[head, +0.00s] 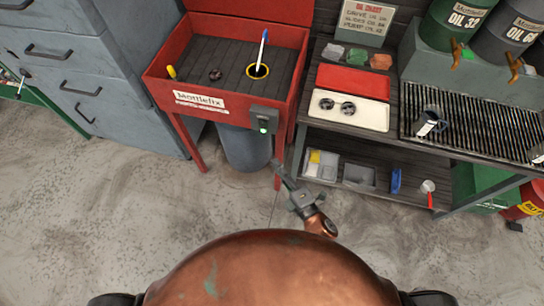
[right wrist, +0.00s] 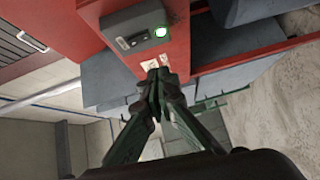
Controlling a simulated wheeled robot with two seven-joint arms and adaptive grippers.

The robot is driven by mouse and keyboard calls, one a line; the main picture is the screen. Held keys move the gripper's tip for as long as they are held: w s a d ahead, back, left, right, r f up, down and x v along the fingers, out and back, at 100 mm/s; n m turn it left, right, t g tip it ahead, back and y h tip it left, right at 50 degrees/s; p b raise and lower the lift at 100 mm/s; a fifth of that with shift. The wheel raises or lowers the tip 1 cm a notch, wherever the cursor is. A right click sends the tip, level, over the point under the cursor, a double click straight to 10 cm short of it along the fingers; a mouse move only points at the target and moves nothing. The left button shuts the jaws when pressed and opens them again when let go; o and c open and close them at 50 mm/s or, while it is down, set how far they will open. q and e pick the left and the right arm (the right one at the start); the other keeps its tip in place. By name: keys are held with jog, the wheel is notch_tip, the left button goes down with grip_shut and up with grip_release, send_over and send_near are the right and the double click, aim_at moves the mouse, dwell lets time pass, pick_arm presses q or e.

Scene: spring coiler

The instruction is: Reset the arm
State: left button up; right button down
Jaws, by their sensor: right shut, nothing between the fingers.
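My right gripper (head: 279,168) is in the lower middle of the head view, in front of the red washer stand. Its fingers are shut and hold nothing. In the right wrist view the closed fingertips (right wrist: 157,72) point at the red stand, just below a grey control box (right wrist: 138,30) with a lit green button (right wrist: 161,32). The head view also shows this box (head: 264,120) on the front right corner of the stand. I cannot tell whether the fingertips touch the stand. My left gripper is not in view.
The red Mottlefix stand (head: 200,101) holds a brush (head: 262,48) in a round hole. A grey bin (head: 245,149) stands beneath it. To the right is a dark shelf bench (head: 372,145) with trays and tools. Grey drawers (head: 75,60) stand left. The front floor is clear.

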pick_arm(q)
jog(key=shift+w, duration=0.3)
pick_arm(e)
jog(key=shift+s, duration=0.2)
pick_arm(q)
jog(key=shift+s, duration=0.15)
